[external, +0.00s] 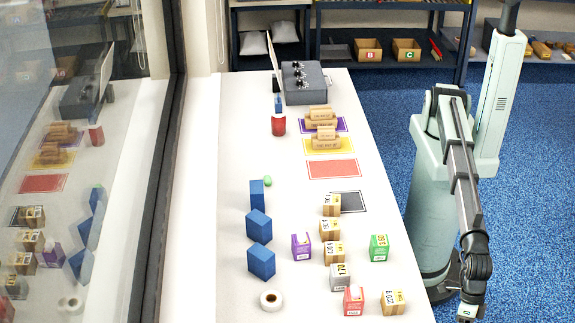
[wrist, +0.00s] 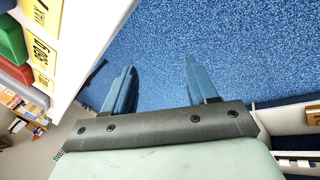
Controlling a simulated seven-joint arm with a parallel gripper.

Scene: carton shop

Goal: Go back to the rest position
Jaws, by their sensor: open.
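My gripper (wrist: 162,92) shows in the wrist view with its two blue fingers spread apart and nothing between them. Below the fingers there is only blue carpet. In the external view my arm hangs down on the right, beside the table, with its end low near the bottom edge; the fingers are out of sight there. The white table (external: 225,240) stands to the left of my arm, and my gripper is clear of it.
On the table stand several cartons, such as a green one (external: 379,248) and a red one (external: 354,301), blue blocks (external: 260,227), a tape roll (external: 271,300), coloured mats (external: 334,169), paper-wrapped parcels (external: 326,146) and a grey box (external: 305,83). Shelves (external: 350,52) stand behind. Carpet is open at right.

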